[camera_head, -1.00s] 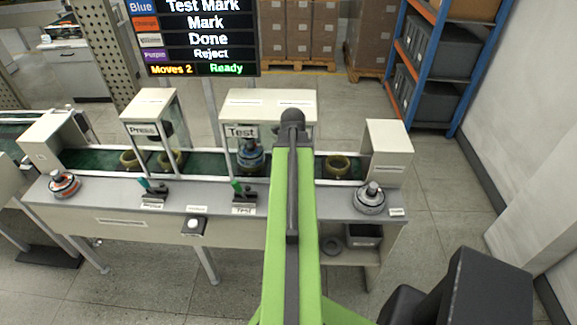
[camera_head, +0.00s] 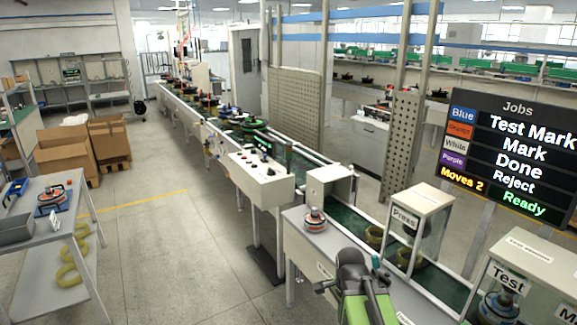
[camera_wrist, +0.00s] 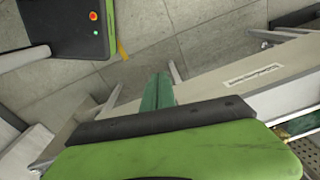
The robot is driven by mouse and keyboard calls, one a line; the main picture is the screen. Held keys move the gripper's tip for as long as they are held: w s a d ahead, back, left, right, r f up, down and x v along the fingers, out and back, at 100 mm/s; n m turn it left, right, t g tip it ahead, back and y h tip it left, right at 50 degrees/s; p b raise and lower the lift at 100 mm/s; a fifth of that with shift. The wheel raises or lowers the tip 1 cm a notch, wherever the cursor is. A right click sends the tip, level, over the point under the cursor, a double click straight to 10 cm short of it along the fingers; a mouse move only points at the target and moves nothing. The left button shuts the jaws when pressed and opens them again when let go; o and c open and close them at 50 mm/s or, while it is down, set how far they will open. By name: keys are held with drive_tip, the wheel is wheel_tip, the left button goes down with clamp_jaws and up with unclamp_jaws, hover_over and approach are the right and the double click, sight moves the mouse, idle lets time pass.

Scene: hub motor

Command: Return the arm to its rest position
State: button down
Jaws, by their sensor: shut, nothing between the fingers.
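My arm (camera_head: 362,290), green with a dark grey upper part, rises at the bottom of the head view, in front of the near bench. In the wrist view my gripper (camera_wrist: 158,85) shows as two green fingers close together. It is shut and empty, in the air above the grey floor and beside a pale bench panel. The wide green and dark grey part in front of the wrist camera hides some of the view.
The bench (camera_head: 292,222) holds an orange-ringed hub motor (camera_head: 315,219) at its left end. Press (camera_head: 419,222) and Test (camera_head: 518,262) stations stand at right. The job board (camera_head: 510,150) reads Ready. A side table (camera_head: 84,205) stands left. Open floor (camera_head: 165,245) lies between.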

drive_tip(key=a+n, duration=0.1)
drive_tip(key=n, duration=0.3)
drive_tip(key=s+a+n, duration=0.1)
drive_tip(key=n, duration=0.4)
drive_tip(key=s+a+n, duration=0.1)
drive_tip(key=n, duration=0.4)
drive_tip(key=shift+a+f+g, duration=0.15)
drive_tip(key=shift+a+g, duration=0.15)
